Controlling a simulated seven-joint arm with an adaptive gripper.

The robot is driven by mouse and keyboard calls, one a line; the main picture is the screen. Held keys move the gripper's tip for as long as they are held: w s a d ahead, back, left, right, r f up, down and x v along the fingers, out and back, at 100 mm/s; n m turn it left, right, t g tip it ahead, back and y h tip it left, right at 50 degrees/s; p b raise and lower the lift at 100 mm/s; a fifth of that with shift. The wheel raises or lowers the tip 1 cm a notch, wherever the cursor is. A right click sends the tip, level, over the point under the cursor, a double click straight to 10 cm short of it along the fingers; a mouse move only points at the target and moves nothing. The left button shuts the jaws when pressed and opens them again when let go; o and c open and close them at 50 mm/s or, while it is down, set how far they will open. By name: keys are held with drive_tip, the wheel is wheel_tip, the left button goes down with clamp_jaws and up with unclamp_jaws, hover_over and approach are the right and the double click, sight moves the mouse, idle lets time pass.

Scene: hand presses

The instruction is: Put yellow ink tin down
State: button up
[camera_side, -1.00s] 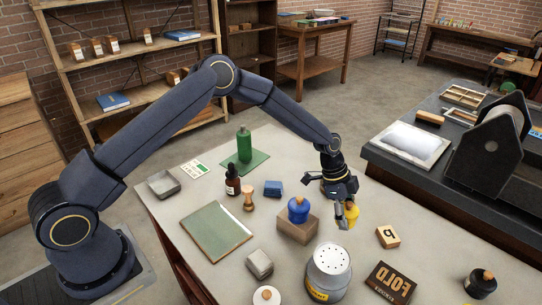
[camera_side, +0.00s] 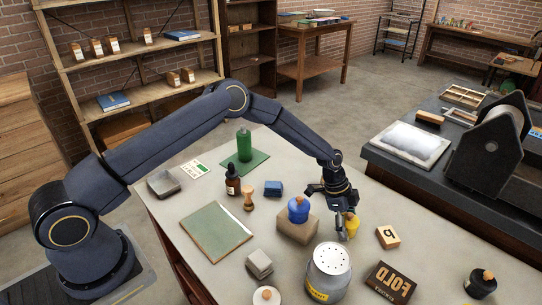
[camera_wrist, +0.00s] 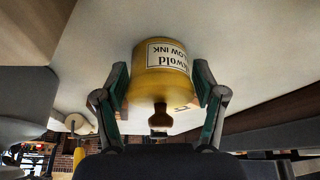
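The yellow ink tin (camera_side: 351,226) is low over the grey table, right of the wooden block (camera_side: 292,229) that bears a blue tin (camera_side: 298,211). In the wrist view the yellow tin (camera_wrist: 164,80) shows its label upside down and a dark knob towards me. My gripper (camera_side: 345,228) points down with one finger on each side of the tin. In the wrist view my gripper's fingers (camera_wrist: 163,85) sit close against the tin's sides. The tin's base is at or very near the tabletop; I cannot tell whether it touches.
A metal canister (camera_side: 328,273) with a perforated top stands just in front of the tin. A green mat (camera_side: 215,232) lies left. Some bare table is free right of the tin.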

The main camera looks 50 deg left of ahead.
drive_tip(key=shift+o, duration=0.7)
drive_tip(key=shift+r, duration=0.15)
drive_tip(key=s+a+r+n+y, duration=0.1)
drive_tip(key=s+a+r, duration=0.15)
drive_tip(key=r, duration=0.45)
drive_tip(key=s+a+r+t, duration=0.1)
drive_tip(key=s+a+r, duration=0.15)
drive_tip(key=r, duration=0.45)
drive_tip(key=s+a+r+n+y, duration=0.1)
drive_tip(key=a+r, duration=0.2)
drive_tip(key=r, duration=0.4)
drive_tip(key=s+a+r+n+t+y, duration=0.1)
drive_tip(key=s+a+r+n, duration=0.15)
drive_tip(key=s+r, duration=0.25)
drive_tip(key=s+a+r+n+y, duration=0.1)
drive_tip(key=s+a+r+n, duration=0.15)
drive_tip(key=s+r, duration=0.3)
drive_tip(key=s+a+r+n+t, duration=0.1)
drive_tip(key=s+a+n, duration=0.2)
drive_tip(key=s, duration=0.6)
drive_tip(key=s+a+r+n+t, duration=0.1)
drive_tip(key=s+a+n, duration=0.2)
drive_tip(key=s, duration=0.6)
drive_tip(key=shift+n, duration=0.9)
